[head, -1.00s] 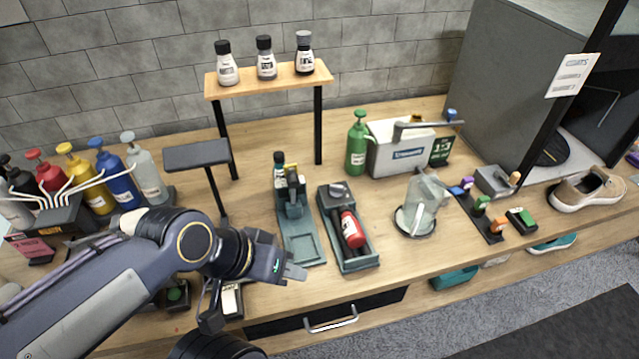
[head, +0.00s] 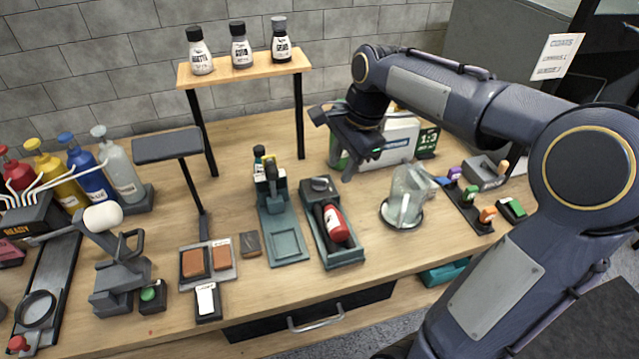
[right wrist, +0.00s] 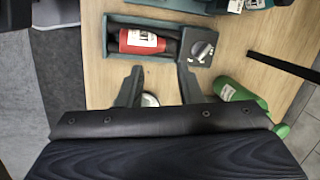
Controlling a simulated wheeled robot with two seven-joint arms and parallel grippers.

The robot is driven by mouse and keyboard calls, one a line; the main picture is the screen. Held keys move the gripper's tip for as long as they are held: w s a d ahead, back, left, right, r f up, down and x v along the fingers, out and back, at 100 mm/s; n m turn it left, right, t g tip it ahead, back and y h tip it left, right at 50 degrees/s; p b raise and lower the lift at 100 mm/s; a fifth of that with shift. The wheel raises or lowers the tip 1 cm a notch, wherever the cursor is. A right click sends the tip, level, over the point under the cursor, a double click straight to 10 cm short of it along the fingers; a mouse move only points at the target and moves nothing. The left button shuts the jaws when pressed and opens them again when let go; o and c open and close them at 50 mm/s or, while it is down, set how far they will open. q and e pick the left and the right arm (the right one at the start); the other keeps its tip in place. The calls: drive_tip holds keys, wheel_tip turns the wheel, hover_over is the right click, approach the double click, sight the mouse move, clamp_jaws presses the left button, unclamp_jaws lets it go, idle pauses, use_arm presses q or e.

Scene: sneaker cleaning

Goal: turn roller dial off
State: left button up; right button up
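The dial (head: 320,184) is a round grey knob on a dark block at the back end of a teal tray (head: 345,258). A red cylinder with a white label (head: 335,222) lies in that tray, in front of the dial. In the right wrist view the dial (right wrist: 202,50) shows a pale pointer line; its setting marks are too small to read. My right gripper (head: 333,145) is above the table behind the dial, apart from it. Its two fingers (right wrist: 158,82) are spread with nothing held between them. My left gripper is not in view.
A glass pitcher (head: 408,195) stands right of the tray. A green bottle (right wrist: 235,92) is near my right gripper. A teal stand (head: 285,245) sits left of the tray. A raised wooden shelf (head: 245,68) with bottles stands behind. A black post lamp (head: 168,146) is farther left.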

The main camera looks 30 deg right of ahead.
sight(326, 180)
drive_tip(key=w+f+m, duration=0.1)
drive_tip(key=w+m, duration=0.1)
drive_tip(key=w, duration=0.1)
drive_tip(key=w+d+f+m+g+h+b, duration=0.1)
drive_tip(key=w+f+m, duration=0.1)
drive_tip(key=w+m, duration=0.1)
drive_tip(key=w+d+f+m, duration=0.1)
drive_tip(key=w+f+m, duration=0.1)
drive_tip(key=w+m, duration=0.1)
drive_tip(key=shift+w+d+f+g+h+b, duration=0.2)
drive_tip(key=shift+w+g+h+b, duration=0.1)
drive_tip(key=shift+w+g, duration=0.15)
drive_tip(key=shift+w+f+m, duration=0.25)
drive_tip(key=shift+m, duration=0.05)
wheel_tip(326, 180, down, 7)
drive_tip(key=shift+f, duration=0.2)
clamp_jaws()
